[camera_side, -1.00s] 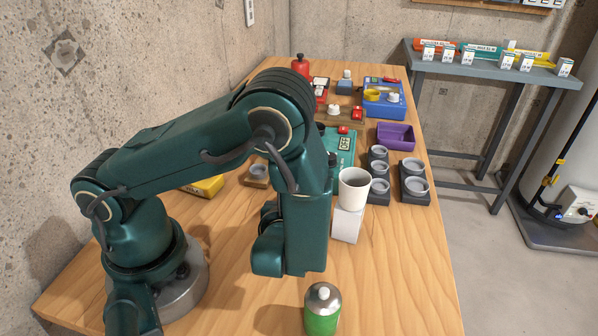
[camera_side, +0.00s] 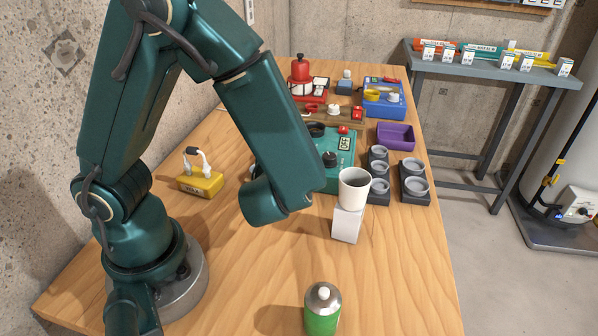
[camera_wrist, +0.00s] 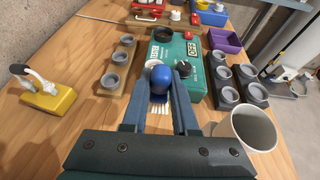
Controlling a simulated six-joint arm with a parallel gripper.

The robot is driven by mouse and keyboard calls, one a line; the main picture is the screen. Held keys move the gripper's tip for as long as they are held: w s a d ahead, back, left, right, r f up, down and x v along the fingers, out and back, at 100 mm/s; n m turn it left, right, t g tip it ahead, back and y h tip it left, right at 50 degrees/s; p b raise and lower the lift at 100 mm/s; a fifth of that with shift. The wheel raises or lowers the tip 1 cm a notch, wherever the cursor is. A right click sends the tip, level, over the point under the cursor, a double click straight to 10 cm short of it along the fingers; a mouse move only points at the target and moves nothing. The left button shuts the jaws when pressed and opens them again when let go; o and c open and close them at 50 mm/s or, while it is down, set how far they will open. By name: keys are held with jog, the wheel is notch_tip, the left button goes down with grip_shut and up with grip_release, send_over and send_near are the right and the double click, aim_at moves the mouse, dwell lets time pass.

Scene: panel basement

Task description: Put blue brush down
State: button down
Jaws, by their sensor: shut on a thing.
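The blue brush (camera_wrist: 160,78) shows in the wrist view between the two fingers of my gripper (camera_wrist: 159,92). Its rounded blue top points away from the wrist and pale bristles show nearer the wrist. My gripper is shut on it. In the side view my arm hides the fingers and the brush. There, my wrist is over the middle of the table, left of the white mug and in front of the green tester box. I cannot tell from these views how high the brush is above the table.
The green tester box (camera_wrist: 175,55) lies beyond the brush. A wooden rack (camera_wrist: 119,66) with grey cups is left of it, and a yellow block (camera_wrist: 48,97) further left. The white mug (camera_side: 353,187) stands on a white block at right. A green bottle (camera_side: 322,309) stands at the front.

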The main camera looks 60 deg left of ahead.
jog(key=shift+r, duration=0.3)
jog(key=w+a+r+n+g+y, duration=0.1)
jog(key=w+a+n+g+y, duration=0.2)
jog(key=a+n+g, duration=0.85)
jog(key=s+a+n+g, duration=0.1)
jog(key=s+a, duration=0.3)
jog(key=a, duration=0.4)
jog(key=s+a+g, duration=0.2)
jog(key=s+a, duration=0.2)
jog(key=a, duration=0.4)
jog(key=shift+n+h, duration=0.25)
jog(key=shift+h, duration=0.05)
jog(key=f, duration=0.6)
jog(key=shift+s+a, duration=0.15)
jog(key=shift+a, duration=0.25)
jog(key=shift+f, duration=2.35)
